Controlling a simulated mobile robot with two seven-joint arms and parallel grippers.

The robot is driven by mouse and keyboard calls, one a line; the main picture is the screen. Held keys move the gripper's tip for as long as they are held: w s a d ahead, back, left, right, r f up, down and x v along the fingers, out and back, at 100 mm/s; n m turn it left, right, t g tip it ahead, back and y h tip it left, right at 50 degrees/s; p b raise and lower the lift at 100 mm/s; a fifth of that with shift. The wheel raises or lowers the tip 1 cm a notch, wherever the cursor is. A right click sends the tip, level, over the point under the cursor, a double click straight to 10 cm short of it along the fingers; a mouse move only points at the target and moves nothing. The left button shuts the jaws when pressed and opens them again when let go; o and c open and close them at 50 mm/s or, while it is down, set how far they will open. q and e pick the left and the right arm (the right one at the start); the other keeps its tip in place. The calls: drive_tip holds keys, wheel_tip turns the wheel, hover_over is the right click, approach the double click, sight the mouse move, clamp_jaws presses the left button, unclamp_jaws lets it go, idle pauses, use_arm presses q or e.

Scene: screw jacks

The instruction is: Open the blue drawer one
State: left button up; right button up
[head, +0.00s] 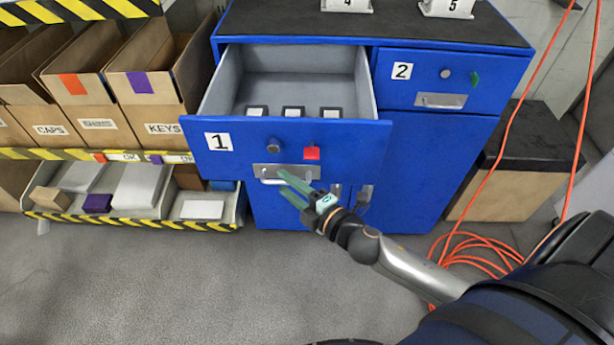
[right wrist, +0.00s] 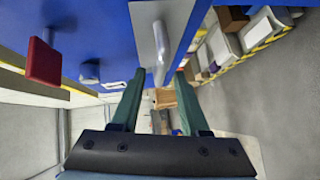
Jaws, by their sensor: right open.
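The blue drawer one (head: 340,135), marked with a white "1" label, is pulled well out of the blue cabinet (head: 425,165). Its grey inside shows several small dark items with white tops. My right gripper (head: 283,182) is open at the handle. In the right wrist view the handle (right wrist: 160,48) reaches between the two green fingers (right wrist: 158,73); I cannot tell whether they touch it. The red tab (right wrist: 43,62) also shows there. My left gripper is not in view.
Drawer two (head: 450,82) is shut at the right. Shelves with cardboard boxes (head: 155,85) and low bins (head: 140,190) stand at the left. An orange cable (head: 465,245) lies at the right near a dark-topped box (head: 525,150). The floor (head: 190,280) in front is clear.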

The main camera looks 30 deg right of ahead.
drive_tip(key=b+v, duration=0.1)
drive_tip(key=v, duration=1.1)
drive_tip(key=shift+b, duration=0.35)
drive_tip(key=shift+r, duration=0.1)
drive_tip(key=s+a+f+m+g+p, duration=0.2)
drive_tip(key=s+f+m+g+p, duration=0.1)
drive_tip(key=f+m, duration=0.4)
drive_tip(key=s+a+f+m+g+h+p, duration=0.1)
drive_tip(key=s+a+f+m+g+p, duration=0.2)
drive_tip(key=f+m, duration=0.4)
drive_tip(key=m+g, duration=0.1)
drive_tip(key=m, duration=0.2)
drive_tip(key=shift+s+a+h, duration=0.2)
drive_tip(key=shift+h, duration=0.1)
